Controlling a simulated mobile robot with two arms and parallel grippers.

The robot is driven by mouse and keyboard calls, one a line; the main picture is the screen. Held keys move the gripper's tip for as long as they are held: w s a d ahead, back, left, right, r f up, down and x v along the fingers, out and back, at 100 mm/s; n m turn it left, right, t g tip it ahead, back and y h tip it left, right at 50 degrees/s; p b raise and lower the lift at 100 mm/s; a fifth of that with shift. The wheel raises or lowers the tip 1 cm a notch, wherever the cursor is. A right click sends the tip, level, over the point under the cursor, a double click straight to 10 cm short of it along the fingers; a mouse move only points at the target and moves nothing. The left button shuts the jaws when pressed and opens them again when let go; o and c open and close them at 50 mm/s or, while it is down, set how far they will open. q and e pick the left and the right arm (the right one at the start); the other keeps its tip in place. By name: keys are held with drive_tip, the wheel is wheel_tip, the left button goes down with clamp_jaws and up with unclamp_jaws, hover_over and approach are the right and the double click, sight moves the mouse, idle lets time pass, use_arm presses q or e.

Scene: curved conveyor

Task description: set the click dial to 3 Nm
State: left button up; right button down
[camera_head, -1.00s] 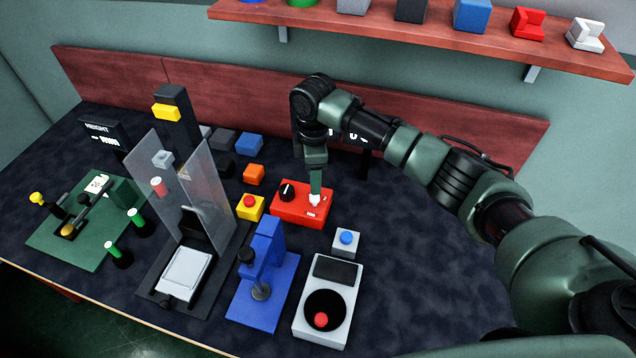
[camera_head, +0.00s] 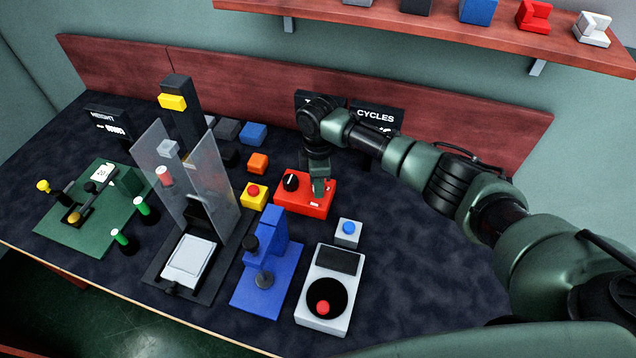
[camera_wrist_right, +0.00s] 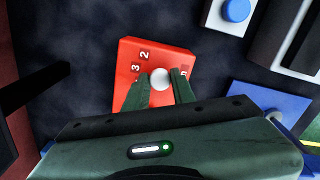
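A red box (camera_head: 309,207) stands on the dark table, with a black knob with a white pointer mark (camera_head: 291,182) on its left part. My right gripper (camera_head: 321,187) is over the right part of this box and points down. In the right wrist view, a white round knob (camera_wrist_right: 160,78) sits between its fingers (camera_wrist_right: 161,82), near the printed numbers 3 and 2 (camera_wrist_right: 140,61) on the red top. The fingers stand apart on either side of the knob; firm contact is not clear. The gripper body hides the black knob in that view. My left gripper is not in view.
Close by stand a yellow box with a red button (camera_head: 254,195), a grey box with a blue button (camera_head: 347,232), a blue press (camera_head: 262,283) and a light-grey device (camera_head: 318,319). A "CYCLES" display (camera_head: 376,118) is behind my arm. The right side of the table is clear.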

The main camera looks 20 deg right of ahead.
drive_tip(key=shift+r+m+p, duration=0.15)
drive_tip(key=shift+m+p, duration=0.25)
drive_tip(key=shift+p, duration=0.15)
drive_tip(key=m+p, duration=0.2)
drive_tip(key=m, duration=0.1)
drive_tip(key=shift+r+p, duration=0.1)
drive_tip(key=shift+p, duration=0.2)
drive_tip(key=shift+m+p, duration=0.75)
drive_tip(key=shift+m, duration=0.45)
drive_tip(key=shift+m+p, duration=0.65)
drive_tip(key=shift+m, duration=0.55)
drive_tip(key=shift+w, duration=0.1)
drive_tip(key=c, duration=1.2)
unclamp_jaws()
